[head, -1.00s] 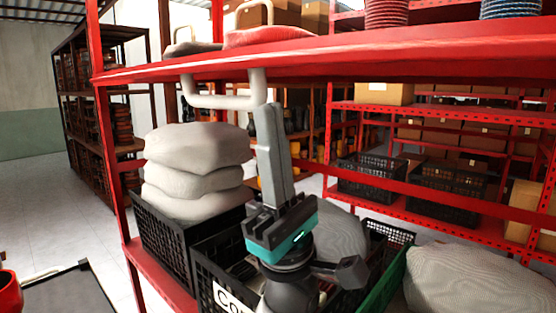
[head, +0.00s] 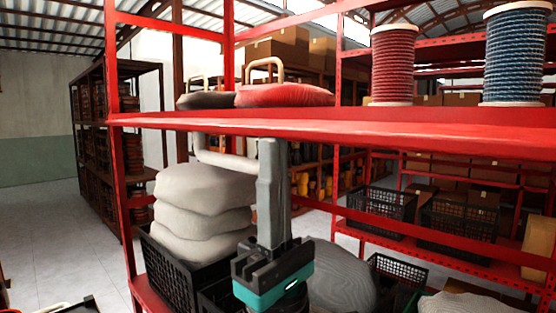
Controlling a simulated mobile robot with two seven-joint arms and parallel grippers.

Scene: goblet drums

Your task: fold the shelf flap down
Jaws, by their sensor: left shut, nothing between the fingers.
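The red upper shelf board (head: 330,125) runs across the view and looks level. A pale U-shaped handle (head: 225,158) hangs below its front edge; I cannot tell whether this is the flap's handle. My left gripper (head: 272,143) points up from below, with its fingers shut and empty. Its fingertips are just under the board's edge and overlap the handle's right end in the picture. I cannot tell whether they touch either one. No separate flap can be made out. My right gripper is not in view.
Stacked pale sacks (head: 203,200) stand left of my gripper, above a black crate (head: 168,270). A grey sack (head: 342,278) lies to the right. On the upper board are a red bag (head: 285,95), a red spool (head: 392,65) and a blue spool (head: 514,55).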

